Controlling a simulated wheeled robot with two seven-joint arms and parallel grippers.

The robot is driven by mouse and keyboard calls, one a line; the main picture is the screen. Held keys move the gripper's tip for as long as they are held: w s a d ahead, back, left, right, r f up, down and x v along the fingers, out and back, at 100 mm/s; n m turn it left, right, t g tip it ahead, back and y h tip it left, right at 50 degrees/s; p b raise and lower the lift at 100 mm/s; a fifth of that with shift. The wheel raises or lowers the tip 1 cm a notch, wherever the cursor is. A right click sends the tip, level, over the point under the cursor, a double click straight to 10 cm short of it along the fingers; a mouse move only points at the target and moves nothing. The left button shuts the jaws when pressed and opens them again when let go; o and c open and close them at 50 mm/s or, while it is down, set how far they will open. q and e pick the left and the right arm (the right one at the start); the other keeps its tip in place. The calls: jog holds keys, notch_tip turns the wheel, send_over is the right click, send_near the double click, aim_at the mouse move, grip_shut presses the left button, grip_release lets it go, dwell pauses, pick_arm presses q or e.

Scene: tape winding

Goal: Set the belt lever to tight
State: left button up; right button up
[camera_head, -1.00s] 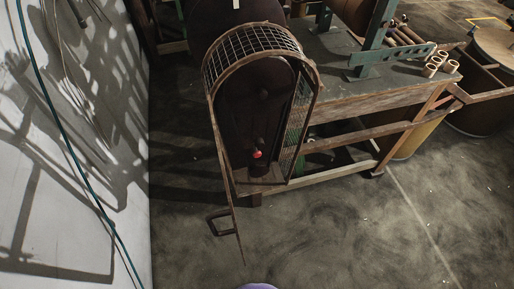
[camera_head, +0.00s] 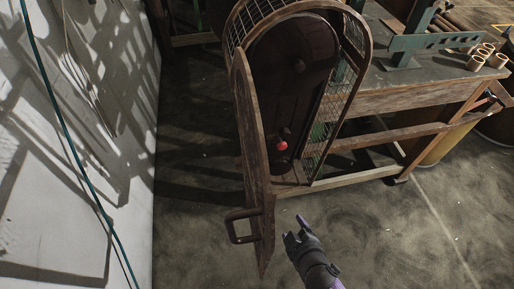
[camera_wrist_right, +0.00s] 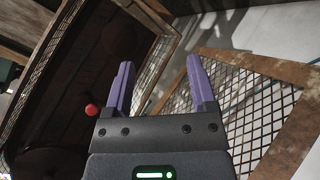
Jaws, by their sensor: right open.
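The belt lever shows as a red knob (camera_head: 282,146) on a dark stem, low inside the tall arched belt guard (camera_head: 243,95). The red knob also shows in the right wrist view (camera_wrist_right: 92,110), just left of my fingers. The guard's door (camera_head: 262,225) stands open, with a handle (camera_head: 240,226) on it. My right gripper (camera_head: 294,228) is open and empty, below and in front of the guard's opening. In the right wrist view its two purple fingers (camera_wrist_right: 158,88) are spread with nothing between them. My left gripper is not in view.
A workbench (camera_head: 420,88) stands right of the guard, with several pale rings (camera_head: 478,58) on top. Mesh panels flank the guard opening. A white wall (camera_head: 70,150) with a hanging cable stands at left. The floor (camera_head: 390,240) in front is clear.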

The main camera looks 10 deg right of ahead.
jog(key=w+r+n+t+b, duration=0.3)
jog(key=w+r+b, duration=0.1)
jog(key=w, duration=0.1)
jog(key=n+t+b, duration=0.3)
jog(key=t, duration=0.1)
send_near(283, 148)
jog(key=w, duration=0.6)
jog(key=w+p, duration=0.1)
jog(key=w, duration=0.3)
jog(key=shift+w+a+f, duration=0.1)
jog(key=shift+w+a, duration=0.1)
jog(key=shift+w, duration=0.7)
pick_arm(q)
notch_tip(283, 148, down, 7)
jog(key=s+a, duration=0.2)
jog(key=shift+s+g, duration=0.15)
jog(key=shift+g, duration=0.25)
pick_arm(e)
grip_shut()
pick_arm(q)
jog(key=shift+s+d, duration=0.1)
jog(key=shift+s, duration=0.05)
pick_arm(e)
jog(key=shift+f, duration=0.1)
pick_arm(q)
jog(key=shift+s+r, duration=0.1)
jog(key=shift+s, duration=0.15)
